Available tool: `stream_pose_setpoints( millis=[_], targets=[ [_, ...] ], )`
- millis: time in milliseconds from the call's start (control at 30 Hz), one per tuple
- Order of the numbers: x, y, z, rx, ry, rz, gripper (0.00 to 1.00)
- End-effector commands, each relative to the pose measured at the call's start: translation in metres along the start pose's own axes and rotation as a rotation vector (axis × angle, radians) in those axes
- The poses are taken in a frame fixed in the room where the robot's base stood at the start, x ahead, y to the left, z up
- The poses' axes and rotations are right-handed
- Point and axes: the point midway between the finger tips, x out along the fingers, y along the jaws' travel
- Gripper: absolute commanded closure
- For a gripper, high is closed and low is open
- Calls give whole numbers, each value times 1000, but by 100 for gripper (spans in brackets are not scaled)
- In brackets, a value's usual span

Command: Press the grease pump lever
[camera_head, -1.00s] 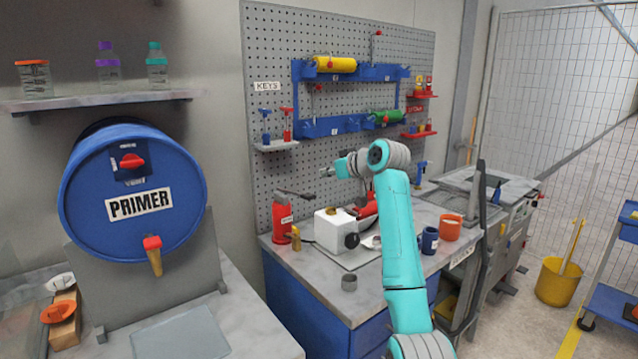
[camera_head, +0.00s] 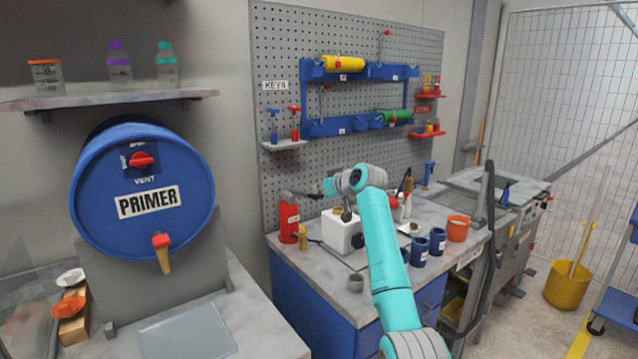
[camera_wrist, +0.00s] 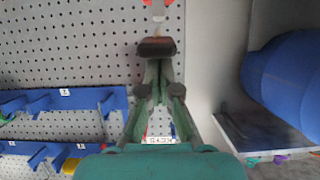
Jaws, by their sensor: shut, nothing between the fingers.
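The red grease pump (camera_head: 289,222) with a white label stands on the workbench by the pegboard. Its dark lever (camera_head: 297,193) sticks out from the top toward the right. My gripper (camera_head: 318,191) is at about the lever's height, near its right end. I cannot tell whether they touch. In the wrist view, which is upside down, my gripper (camera_wrist: 157,48) has its fingers together and empty. A red and white part, likely the pump (camera_wrist: 157,12), shows beyond the fingertips. The lever is not clearly separable there.
A white box (camera_head: 340,232) stands right of the pump, under my wrist. Blue cups (camera_head: 437,240) and an orange cup (camera_head: 457,229) are farther right. A small shelf (camera_head: 285,145) with keys hangs above the pump. The primer drum (camera_head: 145,195) is at left.

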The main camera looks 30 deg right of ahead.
Motion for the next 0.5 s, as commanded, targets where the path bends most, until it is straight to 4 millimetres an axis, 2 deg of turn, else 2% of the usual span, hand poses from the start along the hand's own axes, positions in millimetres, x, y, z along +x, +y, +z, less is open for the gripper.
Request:
stream_pose_setpoints(
  millis=[367,500],
  targets=[
    [0,0,2,0,0,0,100],
    [2,0,10,1,18,-1,100]
  ],
)
